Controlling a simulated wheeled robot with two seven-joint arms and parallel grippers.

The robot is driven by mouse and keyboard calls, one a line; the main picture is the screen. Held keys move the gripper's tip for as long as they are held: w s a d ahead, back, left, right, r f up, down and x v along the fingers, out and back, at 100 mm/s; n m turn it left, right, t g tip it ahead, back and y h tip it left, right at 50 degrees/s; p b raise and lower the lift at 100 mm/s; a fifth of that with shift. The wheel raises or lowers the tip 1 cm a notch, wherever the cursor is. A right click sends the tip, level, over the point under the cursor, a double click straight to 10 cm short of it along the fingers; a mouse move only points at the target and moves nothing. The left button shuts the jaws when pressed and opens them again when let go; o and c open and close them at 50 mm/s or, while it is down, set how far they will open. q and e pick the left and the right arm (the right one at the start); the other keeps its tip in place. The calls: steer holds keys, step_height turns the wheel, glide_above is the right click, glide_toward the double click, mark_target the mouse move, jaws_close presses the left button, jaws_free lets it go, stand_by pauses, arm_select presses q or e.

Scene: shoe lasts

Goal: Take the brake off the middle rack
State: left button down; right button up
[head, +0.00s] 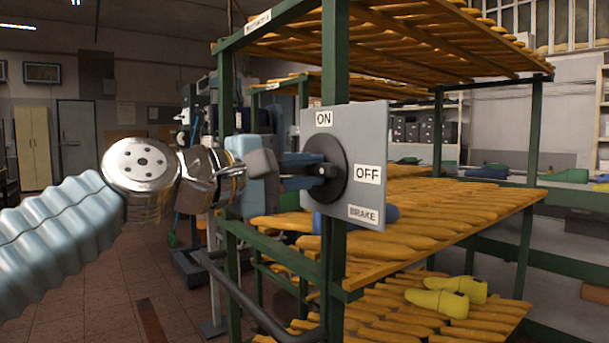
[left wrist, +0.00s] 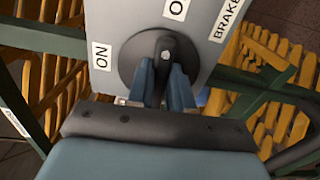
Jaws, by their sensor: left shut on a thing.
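A grey brake panel (head: 372,135) is fixed to a green post of the front rack (head: 335,75). It carries an ON label (head: 324,117) at the top, an OFF label (head: 367,174) at the right and a BRAKE label (head: 363,214) below. A round black dial (head: 338,187) with a dark handle is on the panel. My left gripper (head: 318,171) comes from the left and is shut on the brake handle (left wrist: 163,52), one finger on each side. The handle lies roughly level, in line with OFF; which end is its pointer I cannot tell. My right gripper is out of view.
The rack's shelves hold many orange-brown shoe lasts (head: 440,215), with yellow lasts (head: 440,301) lower down. A dark bar (head: 240,292) juts out at the rack's lower front. Open tiled floor (head: 80,315) lies at the left. The rack's top sign (head: 258,22) is unreadable.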

arm_select(q)
steer(key=shift+f+m, duration=0.15)
steer(key=shift+m, duration=0.35)
steer(key=c, duration=1)
jaws_free()
steer(key=b+v, duration=0.3)
steer(key=v, duration=1)
steer(key=shift+s+a, duration=0.3)
